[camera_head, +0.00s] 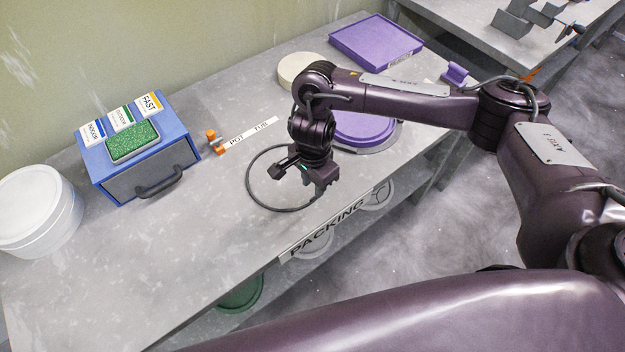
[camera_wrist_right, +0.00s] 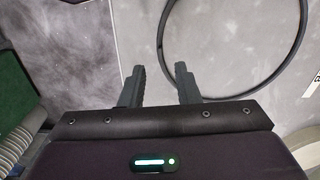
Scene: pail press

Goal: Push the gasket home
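The gasket (camera_head: 251,178), a thin dark ring, appears to lie flat on the grey table. In the right wrist view the gasket (camera_wrist_right: 159,35) shows to the right of and beyond the fingers, cut off at the top. My right gripper (camera_head: 304,184) is above the table beside the ring's right side, near the front edge. In the wrist view the right gripper (camera_wrist_right: 160,68) has its two fingers apart with nothing between them. A purple round lid or disc (camera_head: 365,126) lies behind my right arm, partly hidden. My left gripper is out of view.
A white round pail (camera_head: 38,212) stands at the left, by a blue box (camera_head: 135,165) with a handle and green pad. An orange clip (camera_head: 215,142), cream disc (camera_head: 300,68) and purple tray (camera_head: 376,42) are further back. The front left tabletop is clear.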

